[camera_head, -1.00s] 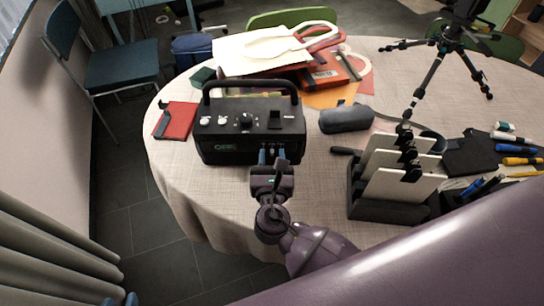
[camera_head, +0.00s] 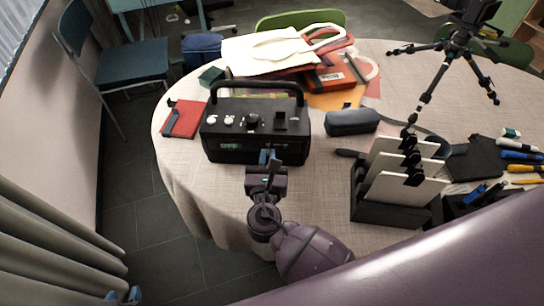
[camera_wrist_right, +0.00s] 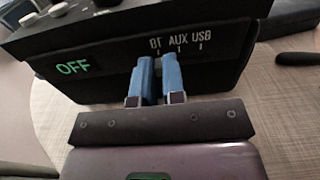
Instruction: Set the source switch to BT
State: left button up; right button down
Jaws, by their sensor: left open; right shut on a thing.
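The black radio (camera_head: 228,143) with a carry handle stands upright on the round table. Its front shows a green OFF display (camera_wrist_right: 74,68) and the white labels BT, AUX and USB (camera_wrist_right: 180,41) with tick marks in the right wrist view. My right gripper (camera_head: 267,156) is at the lower right of the radio's front. Its blue fingers (camera_wrist_right: 157,72) are close together just below the BT label, shut on the source switch, which they mostly hide. My left gripper (camera_head: 125,296) shows only its blue fingertips at the bottom left, apart and empty, away from the table.
A grey case (camera_head: 351,122) lies right of the radio, and a black rack with white panels (camera_head: 390,210) stands nearer on the right. A red notebook (camera_head: 184,119) lies to the left. Bags and papers lie behind; a tripod (camera_head: 437,75) stands at the back right.

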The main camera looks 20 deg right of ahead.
jog(key=c, duration=1.2)
grip_release()
jog(key=shift+a, duration=0.15)
jog(key=v, duration=1)
jog(key=shift+s+a, duration=0.1)
jog(key=shift+s, duration=0.25)
